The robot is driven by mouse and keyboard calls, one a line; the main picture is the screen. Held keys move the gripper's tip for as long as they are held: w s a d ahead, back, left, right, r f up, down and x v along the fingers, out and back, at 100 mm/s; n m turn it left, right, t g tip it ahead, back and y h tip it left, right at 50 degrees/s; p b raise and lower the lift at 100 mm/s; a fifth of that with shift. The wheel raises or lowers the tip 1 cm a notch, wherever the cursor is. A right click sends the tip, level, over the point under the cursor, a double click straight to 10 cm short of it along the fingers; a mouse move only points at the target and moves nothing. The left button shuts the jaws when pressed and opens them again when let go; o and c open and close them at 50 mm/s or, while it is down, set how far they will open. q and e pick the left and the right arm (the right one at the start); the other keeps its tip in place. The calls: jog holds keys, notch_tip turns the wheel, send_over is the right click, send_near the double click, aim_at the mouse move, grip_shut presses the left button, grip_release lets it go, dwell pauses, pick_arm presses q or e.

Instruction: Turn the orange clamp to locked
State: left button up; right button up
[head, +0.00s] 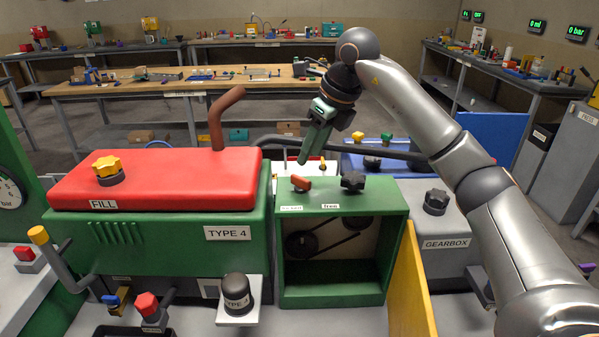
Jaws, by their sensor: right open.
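The orange clamp (301,183) is a small orange-red handle on top of the green open-fronted housing (395,240). Two small labels sit on the housing's front edge below it; the left one (291,208) seems to read locked and the right one (331,206) free. The handle lies nearer the left label, but its exact setting is hard to tell. My right gripper (304,160) points down just above the clamp, apart from it as far as I can see. It is open with nothing in it. My left gripper is not in view.
A black knob (353,181) stands right of the clamp. A red-lidded tank (160,178) with a bent brown lever (217,120) stands left. A yellow panel (410,285) and the gearbox (446,222) are right. A dark pipe (330,143) runs behind the housing.

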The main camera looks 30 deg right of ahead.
aim_at(299, 177)
jog(key=x, duration=0.7)
jog(key=shift+w+a+f, duration=0.1)
jog(key=shift+w+f, duration=0.1)
jog(key=shift+c, duration=0.3)
grip_shut()
